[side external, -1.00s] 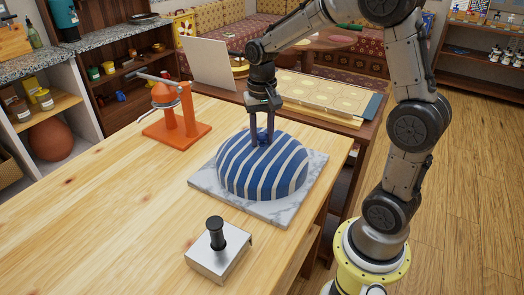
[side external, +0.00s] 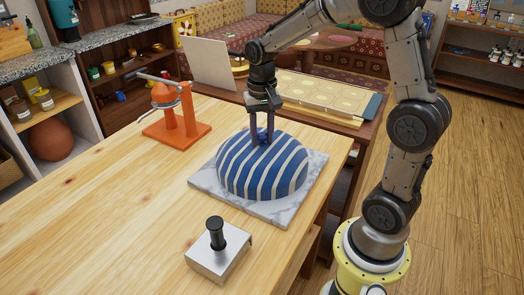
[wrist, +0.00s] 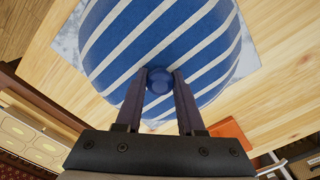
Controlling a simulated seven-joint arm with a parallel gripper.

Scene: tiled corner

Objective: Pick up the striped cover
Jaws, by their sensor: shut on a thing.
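The striped cover (side external: 262,172) is a blue dome with white stripes. It sits on a grey-white marble slab (side external: 275,212) on the wooden table. My gripper (side external: 262,140) points down at the top of the dome. In the wrist view my gripper (wrist: 160,85) has its two fingers on either side of the cover's round blue knob (wrist: 159,80), shut on it. The striped cover (wrist: 160,35) fills the upper middle of the wrist view. What lies under the cover is hidden.
An orange stand (side external: 178,125) with a lever is behind and left of the slab. A metal block with a black handle (side external: 217,250) is at the front. Bare table lies to the left. A box with round patterns (side external: 325,96) is behind.

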